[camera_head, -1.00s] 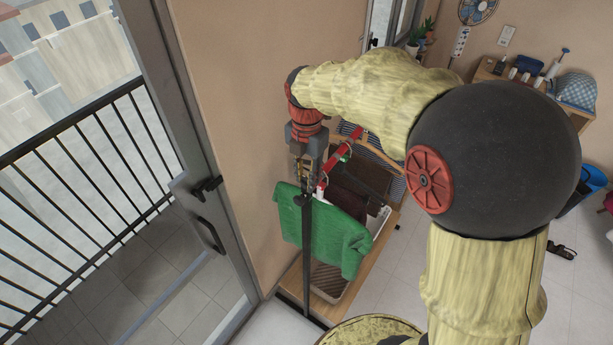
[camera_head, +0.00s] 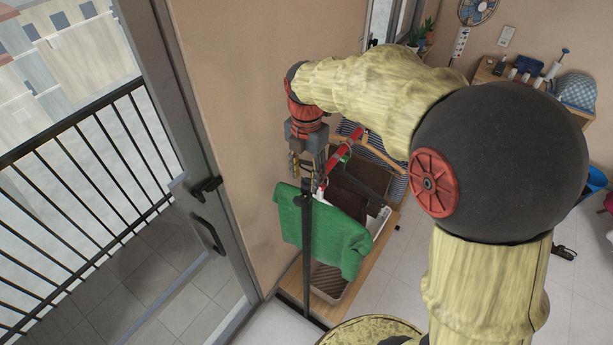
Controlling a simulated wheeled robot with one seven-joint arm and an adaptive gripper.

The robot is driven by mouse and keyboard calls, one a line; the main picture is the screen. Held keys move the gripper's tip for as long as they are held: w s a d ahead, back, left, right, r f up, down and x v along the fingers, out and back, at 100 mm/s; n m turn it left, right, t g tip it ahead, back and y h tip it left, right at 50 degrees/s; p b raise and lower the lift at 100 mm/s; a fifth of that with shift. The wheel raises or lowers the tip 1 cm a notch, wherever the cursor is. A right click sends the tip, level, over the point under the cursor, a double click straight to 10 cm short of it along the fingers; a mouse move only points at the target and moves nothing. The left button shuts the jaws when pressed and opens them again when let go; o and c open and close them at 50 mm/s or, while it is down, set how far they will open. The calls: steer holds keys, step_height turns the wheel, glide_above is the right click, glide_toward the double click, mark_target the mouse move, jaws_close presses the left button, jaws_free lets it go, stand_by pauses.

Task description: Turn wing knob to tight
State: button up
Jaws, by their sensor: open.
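My gripper (camera_head: 306,168) points down at the top of a dark upright stand (camera_head: 307,245). Its jaws are open, one finger on each side of the stand's top end. The wing knob cannot be made out; it is too small or hidden by the fingers, so I cannot tell its angle or whether the fingers touch it. A green towel (camera_head: 335,232) hangs from the rack just behind and below my gripper. A red bar (camera_head: 341,160) runs up to the right beside the fingers.
Dark garments (camera_head: 352,192) hang behind the towel. A brown basket (camera_head: 328,281) sits low on a wooden bench (camera_head: 354,290). A tan wall and a glass door with a black handle (camera_head: 209,232) stand to the left. A cluttered table (camera_head: 490,72) is at the back right.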

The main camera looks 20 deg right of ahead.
mark_target(308, 185)
step_height(308, 185, up, 11)
stand_by(0.3)
stand_by(0.5)
steer(key=f+m, duration=0.1)
steer(key=m, duration=0.2)
steer(key=s+f+m, duration=0.1)
steer(key=m, duration=0.3)
steer(key=f+m, duration=0.1)
steer(key=m, duration=0.3)
steer(key=shift+s+f+t, duration=0.2)
steer(key=shift+f+t, duration=0.1)
steer(key=shift+f, duration=0.1)
steer(key=s+f+m+t+b, duration=0.5)
steer(key=s+f+m+b, duration=0.9)
steer(key=s+f+b, duration=0.5)
step_height(308, 185, down, 3)
steer(key=b, duration=0.5)
steer(key=shift+s+b, duration=0.3)
steer(key=shift+s, duration=0.1)
